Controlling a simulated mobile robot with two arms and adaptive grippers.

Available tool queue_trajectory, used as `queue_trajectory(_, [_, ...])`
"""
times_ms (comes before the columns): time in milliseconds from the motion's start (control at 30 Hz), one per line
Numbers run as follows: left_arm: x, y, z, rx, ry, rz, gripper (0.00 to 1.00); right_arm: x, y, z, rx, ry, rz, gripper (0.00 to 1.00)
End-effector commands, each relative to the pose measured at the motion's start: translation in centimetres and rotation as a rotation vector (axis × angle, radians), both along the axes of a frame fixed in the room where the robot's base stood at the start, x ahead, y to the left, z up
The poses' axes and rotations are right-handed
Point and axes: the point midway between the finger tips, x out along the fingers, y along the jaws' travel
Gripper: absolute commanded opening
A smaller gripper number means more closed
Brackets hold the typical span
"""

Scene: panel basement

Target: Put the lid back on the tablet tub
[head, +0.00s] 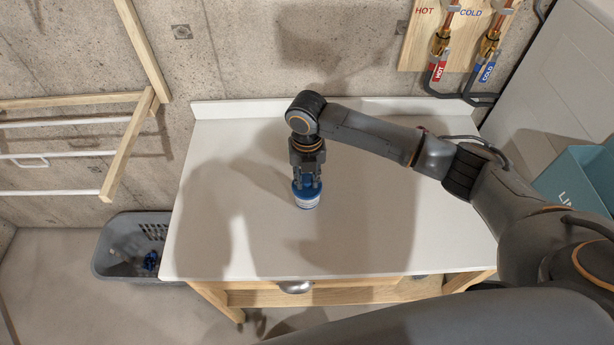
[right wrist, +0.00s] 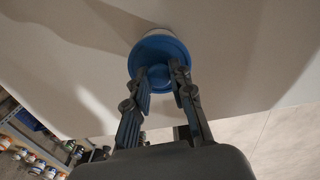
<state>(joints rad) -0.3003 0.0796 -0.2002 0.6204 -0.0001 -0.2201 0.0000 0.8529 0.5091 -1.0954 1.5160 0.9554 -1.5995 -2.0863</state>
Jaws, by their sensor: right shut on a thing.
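The tablet tub (head: 307,202), white with a blue band, stands upright on the white tabletop near its middle. The blue lid (head: 298,186) is at the tub's top, directly under my right gripper (head: 307,184). In the right wrist view the round blue lid (right wrist: 160,47) covers most of the tub, and a pale strip of the tub (right wrist: 158,32) shows past its far edge. My right gripper (right wrist: 160,82) points down and is shut on the raised middle of the lid. I cannot tell whether the lid is fully seated. My left gripper is not in view.
The white tabletop (head: 235,240) around the tub is clear. A grey basket (head: 112,262) stands on the floor at left, below a wooden drying rack (head: 130,150). Hot and cold pipes (head: 440,50) are on the wall; a teal box (head: 580,178) is at right.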

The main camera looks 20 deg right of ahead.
Motion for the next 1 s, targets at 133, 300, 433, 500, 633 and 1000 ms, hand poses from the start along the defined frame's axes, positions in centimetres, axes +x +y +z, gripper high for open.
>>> queue_trajectory(133, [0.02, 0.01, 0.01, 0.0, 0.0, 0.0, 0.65, -0.01, 0.01, -0.04, 0.0, 0.0, 0.0, 0.0])
queue_trajectory(300, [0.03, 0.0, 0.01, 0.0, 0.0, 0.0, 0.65, -0.02, 0.02, -0.03, 0.0, 0.0, 0.001, 0.0])
queue_trajectory(433, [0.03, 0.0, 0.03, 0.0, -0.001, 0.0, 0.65, -0.02, 0.02, -0.02, 0.0, 0.0, 0.001, 0.0])
queue_trajectory(500, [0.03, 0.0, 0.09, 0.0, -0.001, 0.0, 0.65, -0.02, 0.02, 0.01, 0.0, 0.0, 0.001, 0.0])
queue_trajectory(633, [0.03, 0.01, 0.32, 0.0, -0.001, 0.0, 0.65, -0.03, 0.03, 0.06, 0.0, 0.0, 0.0, 0.0])
queue_trajectory(1000, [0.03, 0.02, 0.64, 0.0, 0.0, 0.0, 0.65, -0.03, 0.03, -0.02, 0.0, 0.0, 0.001, 0.0])
